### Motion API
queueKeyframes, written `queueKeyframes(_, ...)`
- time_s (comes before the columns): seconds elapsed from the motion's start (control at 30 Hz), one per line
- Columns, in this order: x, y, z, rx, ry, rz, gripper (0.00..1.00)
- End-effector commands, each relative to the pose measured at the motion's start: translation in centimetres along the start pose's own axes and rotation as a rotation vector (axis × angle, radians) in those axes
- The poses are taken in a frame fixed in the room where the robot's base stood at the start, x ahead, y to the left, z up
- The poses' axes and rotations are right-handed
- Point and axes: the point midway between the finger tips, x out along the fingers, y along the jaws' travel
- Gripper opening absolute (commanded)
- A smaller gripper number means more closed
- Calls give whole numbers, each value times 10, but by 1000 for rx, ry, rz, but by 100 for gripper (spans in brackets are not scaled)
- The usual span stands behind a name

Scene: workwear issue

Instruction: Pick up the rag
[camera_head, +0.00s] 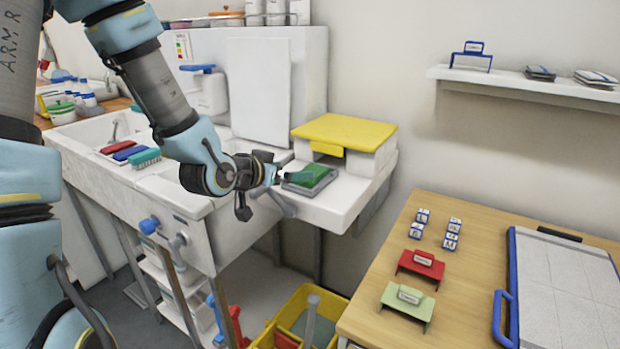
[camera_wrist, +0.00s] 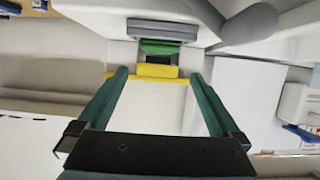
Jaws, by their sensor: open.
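A folded green piece, which looks like the rag (camera_head: 310,174), lies in a shallow grey tray (camera_head: 300,190) on the white counter, in front of a yellow-lidded box. In the wrist view the green piece (camera_wrist: 162,47) shows beyond my fingertips, against the grey tray (camera_wrist: 160,27).
The white box with yellow lid (camera_head: 343,131) stands close behind the tray. A wooden table (camera_head: 450,301) with small stands is at right, and a yellow bucket (camera_head: 262,338) stands below.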

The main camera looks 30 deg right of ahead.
Motion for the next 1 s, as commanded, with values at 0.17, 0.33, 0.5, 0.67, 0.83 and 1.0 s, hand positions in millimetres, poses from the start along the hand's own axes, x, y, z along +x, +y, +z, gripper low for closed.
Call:
queueKeyframes(0.17, 28, 0, -1, -3, -2, 0, 100)
queueKeyframes(0.33, 42, 0, 1, -2, -4, -2, 100)
queueKeyframes(0.5, 52, 0, 1, -3, -5, -2, 100)
queueKeyframes(0.67, 71, 2, 3, -3, -5, -1, 100)
queueKeyframes(0.83, 90, 1, 4, -3, -5, -3, 100)
queueKeyframes(1.0, 96, 1, 6, -2, -5, -3, 100)
